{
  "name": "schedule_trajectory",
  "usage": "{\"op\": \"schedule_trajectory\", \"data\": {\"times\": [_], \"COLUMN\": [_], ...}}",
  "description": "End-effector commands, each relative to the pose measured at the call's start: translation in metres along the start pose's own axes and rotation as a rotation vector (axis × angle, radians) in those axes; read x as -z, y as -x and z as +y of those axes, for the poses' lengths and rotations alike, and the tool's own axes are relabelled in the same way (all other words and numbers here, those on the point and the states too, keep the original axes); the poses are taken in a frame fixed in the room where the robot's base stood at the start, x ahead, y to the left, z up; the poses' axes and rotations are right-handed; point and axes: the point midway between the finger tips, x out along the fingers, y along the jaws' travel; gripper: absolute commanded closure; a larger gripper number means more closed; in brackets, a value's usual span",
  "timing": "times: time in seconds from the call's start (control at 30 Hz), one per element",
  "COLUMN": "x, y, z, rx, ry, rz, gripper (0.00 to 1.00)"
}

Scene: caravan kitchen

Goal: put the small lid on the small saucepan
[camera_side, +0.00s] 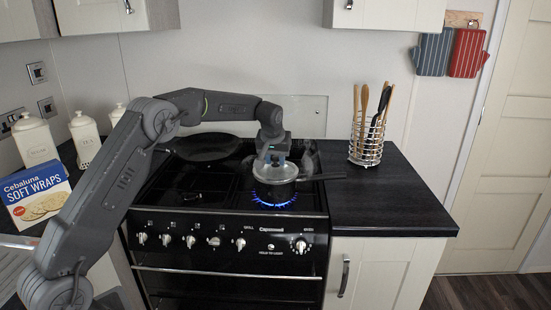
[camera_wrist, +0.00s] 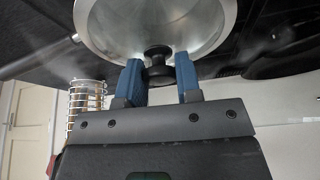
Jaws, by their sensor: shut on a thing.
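The small saucepan (camera_side: 277,182) is a silver pan on the lit front right burner, its dark handle (camera_side: 325,177) pointing right. The small lid (camera_side: 273,170) is a shiny metal disc just at the top of the saucepan; I cannot tell whether it rests on the rim or is slightly above it. In the wrist view the lid (camera_wrist: 112,22) fills the top, with its black knob (camera_wrist: 157,56) between my blue fingertips. My gripper (camera_side: 274,157) points down over the saucepan, shut on the knob; it also shows in the wrist view (camera_wrist: 160,72).
Blue flames (camera_side: 272,200) burn under the saucepan, and steam (camera_side: 308,155) rises at its right. A dark frying pan (camera_side: 206,147) sits at the back left of the hob. A wire utensil holder (camera_side: 367,143) stands on the right worktop (camera_side: 385,205), which is otherwise clear.

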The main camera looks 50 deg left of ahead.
Motion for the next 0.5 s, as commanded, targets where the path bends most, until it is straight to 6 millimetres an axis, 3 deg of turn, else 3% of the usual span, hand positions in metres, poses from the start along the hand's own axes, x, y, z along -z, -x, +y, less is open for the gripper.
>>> {"op": "schedule_trajectory", "data": {"times": [0.37,0.4,0.5], "x": [-0.0026,-0.0028,-0.0028], "y": [-0.0066,-0.0069,-0.0069], "z": [-0.0001,-0.0001,-0.0002], "rx": [0.0,0.0,0.0], "ry": [0.0,0.0,0.0], "rz": [0.001,0.0,0.0], "gripper": [0.97,0.65,0.56]}}
